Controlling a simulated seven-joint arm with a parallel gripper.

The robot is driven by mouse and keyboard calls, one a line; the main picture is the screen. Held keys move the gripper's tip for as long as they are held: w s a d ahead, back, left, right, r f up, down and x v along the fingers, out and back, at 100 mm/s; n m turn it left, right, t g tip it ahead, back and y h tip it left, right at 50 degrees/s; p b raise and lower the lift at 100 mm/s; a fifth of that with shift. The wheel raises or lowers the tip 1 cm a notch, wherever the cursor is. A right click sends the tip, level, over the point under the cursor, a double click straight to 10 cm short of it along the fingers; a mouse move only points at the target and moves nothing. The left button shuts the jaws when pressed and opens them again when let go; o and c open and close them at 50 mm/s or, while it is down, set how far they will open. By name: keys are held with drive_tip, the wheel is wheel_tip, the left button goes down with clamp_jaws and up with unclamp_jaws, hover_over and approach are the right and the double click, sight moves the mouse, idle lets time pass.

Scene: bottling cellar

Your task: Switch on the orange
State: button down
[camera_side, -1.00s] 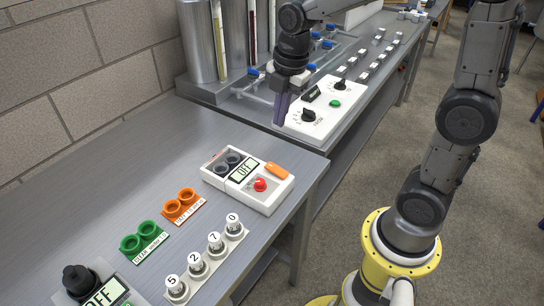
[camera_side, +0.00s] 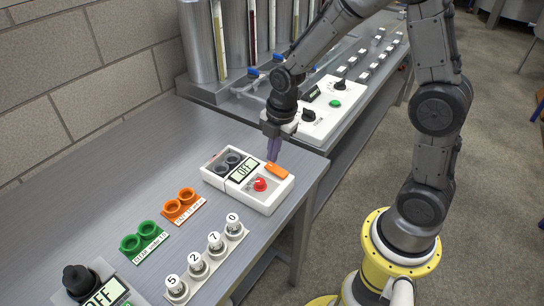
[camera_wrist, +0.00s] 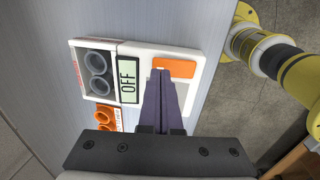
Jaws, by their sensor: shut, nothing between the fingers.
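The white device box (camera_side: 247,204) sits on the grey bench, with an orange rocker or button (camera_side: 277,171), a red round knob (camera_side: 260,185) and a display reading OFF (camera_side: 244,169). Two dark grey cups (camera_side: 228,162) stand in its left recess. My gripper (camera_side: 273,157) is shut and empty, pointing down just above the orange button's far-left end; I cannot tell whether it touches. In the wrist view the orange button (camera_wrist: 175,68) lies just beyond the fingertips (camera_wrist: 161,73), and the display (camera_wrist: 129,80) reads OFF. The fingers hide the red knob there.
Orange cups (camera_side: 181,205), green cups (camera_side: 139,240) and a rack of numbered vials (camera_side: 206,256) stand nearer the camera. Another OFF display (camera_side: 105,292) is at bottom left. A white panel with knobs and a green button (camera_side: 334,103) lies behind my gripper.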

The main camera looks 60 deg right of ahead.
sight(269, 164)
drive_tip(key=shift+w+f, duration=0.2)
drive_tip(key=shift+f, duration=0.7)
drive_tip(key=shift+w+f+g, duration=0.15)
drive_tip(key=shift+f+g, duration=0.15)
drive_tip(key=shift+g, duration=0.1)
drive_tip(key=shift+s+r, duration=0.35)
drive_tip(key=shift+s, duration=0.45)
drive_tip(key=shift+r, duration=0.1)
wheel_tip(269, 164, up, 14)
drive_tip(key=w, duration=0.2)
drive_tip(key=shift+w+f, duration=0.1)
drive_tip(key=shift+f, duration=0.1)
